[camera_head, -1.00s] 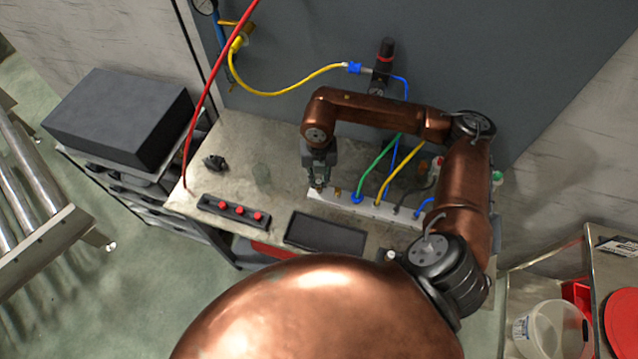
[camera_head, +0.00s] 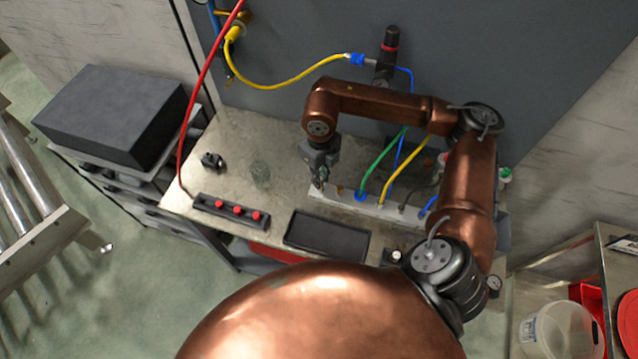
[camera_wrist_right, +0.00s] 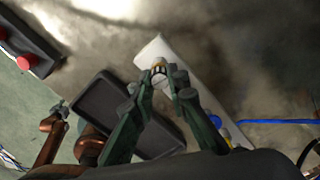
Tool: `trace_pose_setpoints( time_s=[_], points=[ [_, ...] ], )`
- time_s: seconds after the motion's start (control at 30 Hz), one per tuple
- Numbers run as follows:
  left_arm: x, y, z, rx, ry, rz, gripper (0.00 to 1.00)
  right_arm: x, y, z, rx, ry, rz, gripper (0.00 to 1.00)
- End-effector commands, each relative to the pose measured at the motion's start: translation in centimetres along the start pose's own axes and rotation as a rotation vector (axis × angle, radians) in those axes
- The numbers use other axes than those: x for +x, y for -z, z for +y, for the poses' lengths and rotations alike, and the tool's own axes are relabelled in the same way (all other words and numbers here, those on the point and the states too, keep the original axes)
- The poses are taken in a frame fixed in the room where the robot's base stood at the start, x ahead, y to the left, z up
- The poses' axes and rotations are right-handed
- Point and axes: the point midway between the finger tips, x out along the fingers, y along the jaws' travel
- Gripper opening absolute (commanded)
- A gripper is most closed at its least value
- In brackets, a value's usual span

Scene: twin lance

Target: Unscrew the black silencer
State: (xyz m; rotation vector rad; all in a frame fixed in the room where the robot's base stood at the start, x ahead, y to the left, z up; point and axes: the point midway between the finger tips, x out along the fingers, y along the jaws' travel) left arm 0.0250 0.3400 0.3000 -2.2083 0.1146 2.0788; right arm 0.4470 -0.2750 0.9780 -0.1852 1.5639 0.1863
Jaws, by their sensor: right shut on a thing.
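My right gripper (camera_head: 320,184) points down at the left end of the pale manifold bar (camera_head: 372,206). In the right wrist view, its two fingers (camera_wrist_right: 158,82) are closed around a small fitting (camera_wrist_right: 158,67) at the end of the bar. The fitting has a brassy top and a dark band; I take it for the silencer, though the fingers hide most of it. It looks still seated on the bar. My left arm's gripper (camera_wrist_right: 60,108) shows small at the left of the right wrist view, away from the bar; its jaws are too small to read.
Green, yellow and blue hoses rise from the bar right of the gripper. A black tray (camera_head: 326,236) and a strip with red buttons (camera_head: 230,209) lie on the bench front.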

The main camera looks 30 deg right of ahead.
Motion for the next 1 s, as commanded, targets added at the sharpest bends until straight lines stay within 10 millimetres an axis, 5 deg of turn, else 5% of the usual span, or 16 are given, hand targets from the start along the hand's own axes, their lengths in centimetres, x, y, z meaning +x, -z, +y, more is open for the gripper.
trace_pose_setpoints(
  time_s=[1.0],
  points=[
    [8.0, -3.1, 0.5, 0.001, -0.005, -0.044, 0.4, -0.1, -0.1, -0.1, -1.437, -0.003, -0.001, 0.0]
  ],
)
